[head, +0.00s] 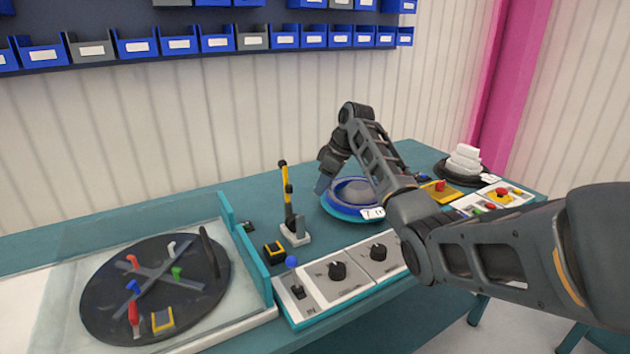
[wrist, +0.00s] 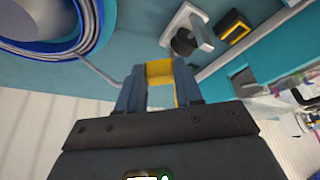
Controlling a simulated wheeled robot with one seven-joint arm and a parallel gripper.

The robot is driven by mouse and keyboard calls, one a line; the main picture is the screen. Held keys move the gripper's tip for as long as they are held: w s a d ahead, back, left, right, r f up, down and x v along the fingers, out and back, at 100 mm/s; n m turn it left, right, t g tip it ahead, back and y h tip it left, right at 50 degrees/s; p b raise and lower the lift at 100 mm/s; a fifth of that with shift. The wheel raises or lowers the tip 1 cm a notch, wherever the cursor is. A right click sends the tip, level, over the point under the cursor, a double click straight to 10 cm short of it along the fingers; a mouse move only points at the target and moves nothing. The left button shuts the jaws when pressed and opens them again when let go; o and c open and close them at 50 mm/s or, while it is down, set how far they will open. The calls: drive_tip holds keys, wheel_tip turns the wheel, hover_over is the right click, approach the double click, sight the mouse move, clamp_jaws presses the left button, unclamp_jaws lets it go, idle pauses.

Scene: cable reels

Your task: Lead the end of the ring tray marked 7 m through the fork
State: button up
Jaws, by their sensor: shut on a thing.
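The ring tray (head: 345,212), a blue round tray with a coil and a white label reading 7, lies on the teal bench partly behind my arm. Its coil also shows at the upper left of the wrist view (wrist: 62,45). A grey cable (wrist: 97,70) runs from it to my gripper (wrist: 160,72), which is shut with a yellow piece between its fingertips, apparently the cable's end. In the head view my gripper (head: 322,186) hangs at the tray's left edge. The fork (head: 288,195), a yellow and black post on a pale base, stands upright to the left of my gripper, apart from it.
A yellow-black block (head: 274,251) sits left of the fork. A panel with knobs (head: 345,278) lines the front edge. A dark turntable (head: 110,295) with coloured pegs stands left behind a clear guard.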

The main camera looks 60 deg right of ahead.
drive_tip(key=shift+w+a+f+b, duration=0.2)
drive_tip(key=shift+a+f+b, duration=0.2)
drive_tip(key=shift+f, duration=0.3)
drive_tip(key=shift+w+a, duration=0.35)
drive_tip(key=shift+a, duration=0.15)
drive_tip(key=w+a+p, duration=0.4)
drive_tip(key=w+a, duration=0.1)
drive_tip(key=a, duration=0.4)
drive_tip(key=shift+w+a+f, duration=0.15)
drive_tip(key=shift+w+a, duration=0.1)
drive_tip(key=shift+w, duration=0.15)
